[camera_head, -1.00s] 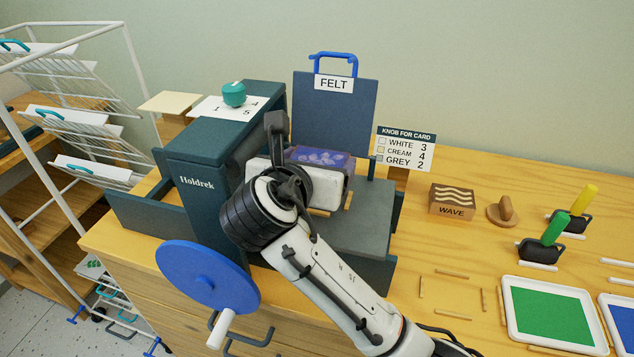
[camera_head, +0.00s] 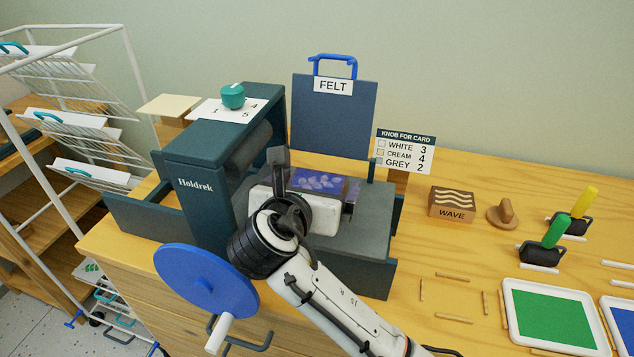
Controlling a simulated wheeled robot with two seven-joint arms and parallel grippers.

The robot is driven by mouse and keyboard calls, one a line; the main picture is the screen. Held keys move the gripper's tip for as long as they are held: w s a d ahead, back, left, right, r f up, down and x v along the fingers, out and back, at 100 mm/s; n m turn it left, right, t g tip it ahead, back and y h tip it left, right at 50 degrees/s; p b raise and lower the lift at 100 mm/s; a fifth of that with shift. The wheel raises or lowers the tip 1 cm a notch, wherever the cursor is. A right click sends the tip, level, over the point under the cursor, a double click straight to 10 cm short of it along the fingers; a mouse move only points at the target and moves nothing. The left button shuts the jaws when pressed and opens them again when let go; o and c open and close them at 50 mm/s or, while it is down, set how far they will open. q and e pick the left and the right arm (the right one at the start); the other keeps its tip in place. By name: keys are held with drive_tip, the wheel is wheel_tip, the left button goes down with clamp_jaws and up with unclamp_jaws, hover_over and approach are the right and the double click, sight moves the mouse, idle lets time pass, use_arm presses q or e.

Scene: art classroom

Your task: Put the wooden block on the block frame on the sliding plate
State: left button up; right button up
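The wooden block (camera_head: 318,182), its purple top face bearing a pale leaf-like pattern, lies between the fingers of my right gripper (camera_head: 315,184) over the grey sliding plate (camera_head: 365,225). The gripper appears shut on it, one dark finger on each side. The block is low, at or just above the plate; whether it touches is hidden. The white gripper body covers the near side of the block and the middle of the plate, so the block frame is not visible. My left gripper is not in view.
The dark press (camera_head: 205,175) stands close left of my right gripper, with a blue wheel (camera_head: 205,280) in front. A raised felt board (camera_head: 333,120) stands behind the plate. To the right are a wave block (camera_head: 452,203), inkers and a green tray (camera_head: 552,315).

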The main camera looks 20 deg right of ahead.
drive_tip(key=shift+s+a+r, duration=0.15)
drive_tip(key=shift+r, duration=0.15)
drive_tip(key=p+v, duration=0.1)
drive_tip(key=v, duration=1)
drive_tip(key=shift+s+a, duration=0.15)
drive_tip(key=shift+s, duration=0.05)
